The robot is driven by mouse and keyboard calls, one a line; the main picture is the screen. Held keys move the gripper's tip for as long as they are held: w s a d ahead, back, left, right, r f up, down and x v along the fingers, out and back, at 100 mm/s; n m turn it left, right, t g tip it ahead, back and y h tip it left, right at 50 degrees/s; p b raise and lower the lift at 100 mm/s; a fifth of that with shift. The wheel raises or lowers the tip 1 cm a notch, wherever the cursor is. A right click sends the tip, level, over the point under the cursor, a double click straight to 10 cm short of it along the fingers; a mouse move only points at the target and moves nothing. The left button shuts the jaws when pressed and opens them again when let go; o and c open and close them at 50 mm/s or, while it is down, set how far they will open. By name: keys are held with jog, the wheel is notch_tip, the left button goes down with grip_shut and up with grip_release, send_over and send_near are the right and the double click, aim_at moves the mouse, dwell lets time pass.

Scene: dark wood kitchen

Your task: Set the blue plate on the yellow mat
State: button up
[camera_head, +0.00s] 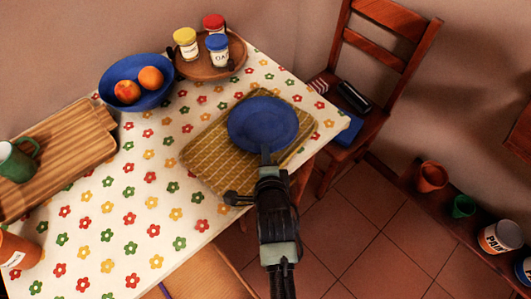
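The blue plate (263,122) is over the far half of the yellow mat (212,157), which lies at the right end of the table. The plate looks level. I cannot tell whether it touches the mat or is held just above it. My gripper (265,157) reaches in from the near side, and its narrow fingertips are at the plate's near rim. It looks shut on that rim, with one finger hiding the other. The plate hides the middle and far part of the mat.
A blue bowl with fruit (112,98) and a round tray (231,68) with several jars stand behind the mat. A cutting board (75,140) with a green mug (17,162) is at left. A wooden chair (372,135) stands past the table's right edge.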

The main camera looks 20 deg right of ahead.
jog(key=shift+r, duration=0.25)
jog(key=p+v, duration=0.1)
jog(key=v, duration=1.1)
jog(key=shift+f+p, duration=0.15)
jog(key=shift+p, duration=0.2)
jog(key=w+a+r+n+t, duration=0.2)
jog(key=w+r+n+t, duration=0.15)
jog(key=r, duration=0.75)
jog(key=w+a+r+n+t, duration=0.15)
jog(key=w+r+n, duration=0.25)
jog(key=r, duration=0.7)
jog(key=w+a+r+n+t, duration=0.1)
jog(key=w+r+n+t, duration=0.25)
jog(key=r, duration=0.75)
jog(key=s+a+r+n+t+y, duration=0.1)
jog(key=s+a+r+n+t, duration=0.1)
jog(key=r, duration=0.6)
jog(key=s+a+r+n+t+y, duration=0.1)
jog(key=s+r+n, duration=0.3)
jog(key=r, duration=0.5)
jog(key=s+a+r+n+t+y, duration=0.1)
jog(key=s+a+r+n+t, duration=0.2)
jog(key=r, duration=0.6)
jog(key=shift+s+a+n+t+y, duration=0.3)
jog(key=shift+n+t, duration=0.15)
jog(key=shift+n, duration=0.25)
